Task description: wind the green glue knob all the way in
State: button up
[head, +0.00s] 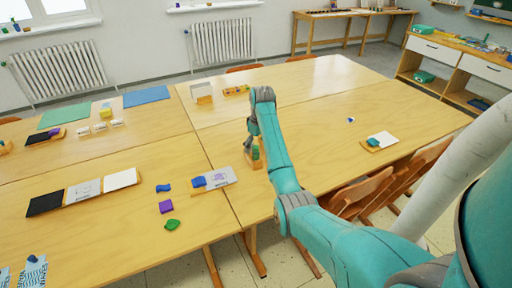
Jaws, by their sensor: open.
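My gripper (249,146) points down over the front middle of the tables, at the end of my teal arm. It is small and dark in the head view, and it is open. Just beside or below its fingers is a small green part (256,153) on a light wooden piece (257,163), partly covered by my arm and gripper. This may be the green glue knob, but it is too small to be sure. I cannot tell whether the fingers touch it or stand around it.
Loose purple (166,207), blue (163,188) and green (172,224) pieces lie nearby. Chairs (362,196) stand at the front edge.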

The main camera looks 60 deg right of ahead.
jog(key=m, duration=0.6)
jog(key=shift+h, duration=0.3)
jog(key=m, duration=0.5)
jog(key=shift+m+g, duration=0.3)
jog(key=shift+g, duration=0.1)
jog(key=c, duration=1.6)
jog(key=shift+o, duration=0.2)
jog(key=o, duration=1.6)
jog(key=shift+c, duration=0.2)
